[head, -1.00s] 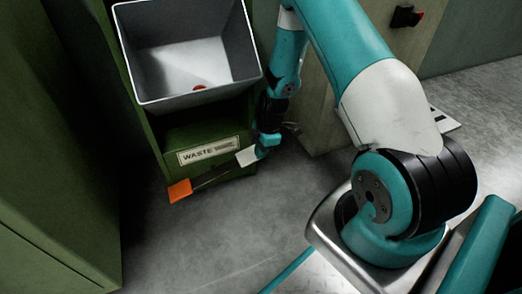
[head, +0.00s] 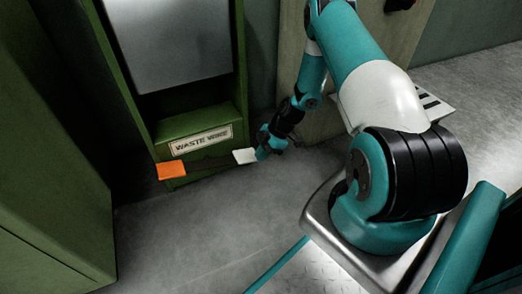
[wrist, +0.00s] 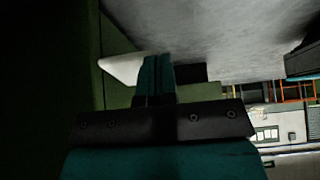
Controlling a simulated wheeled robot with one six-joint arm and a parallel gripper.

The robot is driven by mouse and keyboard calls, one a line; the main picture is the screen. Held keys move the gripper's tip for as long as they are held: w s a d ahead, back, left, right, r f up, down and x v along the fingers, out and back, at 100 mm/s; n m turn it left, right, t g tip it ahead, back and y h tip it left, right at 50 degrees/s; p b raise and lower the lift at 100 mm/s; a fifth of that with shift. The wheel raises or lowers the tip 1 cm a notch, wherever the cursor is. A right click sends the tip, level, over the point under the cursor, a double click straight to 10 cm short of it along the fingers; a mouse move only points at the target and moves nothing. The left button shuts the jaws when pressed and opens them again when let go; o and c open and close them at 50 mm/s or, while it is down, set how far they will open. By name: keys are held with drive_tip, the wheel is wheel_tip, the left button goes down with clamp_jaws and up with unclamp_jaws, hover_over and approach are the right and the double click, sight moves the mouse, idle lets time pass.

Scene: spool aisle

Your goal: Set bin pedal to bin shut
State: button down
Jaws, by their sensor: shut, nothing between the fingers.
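The green waste bin (head: 200,121) stands at the upper left in the head view. Its grey front panel (head: 170,45) shows flat, and the inside is out of sight. The pedal bar (head: 208,164) runs across the bin's foot, with an orange pad (head: 171,170) at its left end and a white pad (head: 245,156) at its right end. The orange pad looks slightly lower in the picture. My gripper (head: 261,151) is shut and empty at the white pad. In the wrist view the shut fingers (wrist: 154,75) overlap the white pad (wrist: 120,68); I cannot tell whether they touch.
A green cabinet (head: 50,150) stands close on the left. A beige panel (head: 345,75) is behind my arm. The grey floor (head: 190,235) in front of the bin is clear. A "WASTE" label (head: 202,139) sits above the pedal bar.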

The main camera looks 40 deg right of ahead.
drive_tip(key=shift+f, duration=0.45)
drive_tip(key=shift+s+f, duration=0.1)
